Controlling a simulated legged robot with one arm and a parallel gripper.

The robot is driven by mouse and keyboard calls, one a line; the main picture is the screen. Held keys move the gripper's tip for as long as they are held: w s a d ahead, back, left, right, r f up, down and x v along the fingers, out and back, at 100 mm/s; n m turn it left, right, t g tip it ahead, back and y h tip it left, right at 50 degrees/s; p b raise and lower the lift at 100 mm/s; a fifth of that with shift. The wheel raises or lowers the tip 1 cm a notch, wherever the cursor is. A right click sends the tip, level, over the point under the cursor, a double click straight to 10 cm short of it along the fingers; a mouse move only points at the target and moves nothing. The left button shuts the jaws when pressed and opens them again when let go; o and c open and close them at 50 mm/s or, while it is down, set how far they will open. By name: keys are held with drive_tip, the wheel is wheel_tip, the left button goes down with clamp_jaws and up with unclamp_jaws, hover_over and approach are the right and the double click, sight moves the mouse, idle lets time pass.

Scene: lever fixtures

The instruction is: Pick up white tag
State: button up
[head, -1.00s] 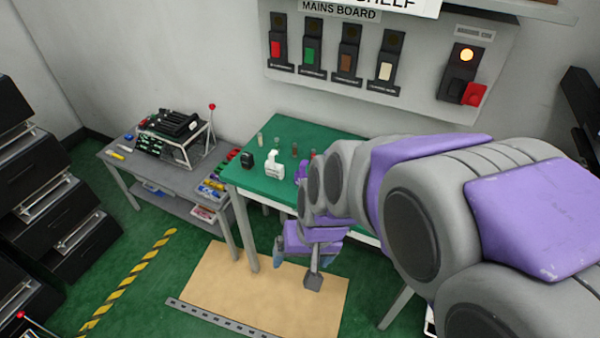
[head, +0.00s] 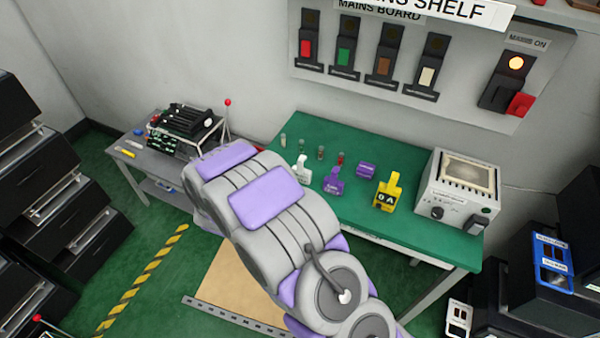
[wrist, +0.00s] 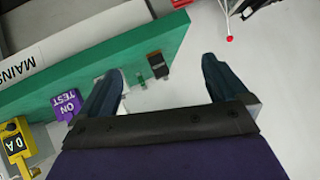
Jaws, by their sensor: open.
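The white tag (head: 302,168) stands on the green-topped bench (head: 400,218) in the head view, just beyond my arm and left of the purple tag (head: 333,182). My gripper (wrist: 165,75) shows in the wrist view with its two dark fingers spread wide and nothing seen held between them. My arm hides it in the head view. The purple tag, reading ON TEST, lies left of the fingers in the wrist view (wrist: 68,105). I cannot clearly make out the white tag there; a pale patch by the left finger may be part of it.
A yellow tag (head: 387,192), a purple block (head: 366,170) and several small vials stand on the bench. A grey instrument box (head: 459,192) is at its right end. A low side table (head: 130,160) with electronics and a red-knobbed lever (head: 228,103) is at left.

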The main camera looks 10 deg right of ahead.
wheel_tip(320, 180, down, 3)
drive_tip(key=d+t+h, duration=0.1)
drive_tip(key=d+h, duration=0.1)
drive_tip(key=h, duration=0.1)
drive_tip(key=t+h+p, duration=0.1)
drive_tip(key=t+h, duration=0.2)
drive_tip(key=h, duration=0.2)
approach(298, 174)
drive_tip(key=w+d, duration=0.2)
drive_tip(key=w+d+b, duration=0.1)
drive_tip(key=shift+d+r, duration=0.35)
drive_tip(key=shift+d, duration=0.05)
drive_tip(key=shift+w+a, duration=0.25)
drive_tip(key=shift+w, duration=0.2)
drive_tip(key=x, duration=0.3)
drive_tip(key=d+b+x, duration=0.1)
drive_tip(key=x, duration=0.1)
drive_tip(key=shift+s+f, duration=0.1)
drive_tip(key=shift+s, duration=0.2)
drive_tip(key=shift+w+d, duration=0.1)
drive_tip(key=shift+w, duration=0.3)
drive_tip(key=shift+a, duration=0.55)
drive_tip(key=shift+c, duration=0.4)
drive_tip(key=shift+d, duration=0.55)
drive_tip(key=c, duration=0.7)
drive_tip(key=shift+c, duration=0.9)
drive_tip(key=shift+a, duration=0.25)
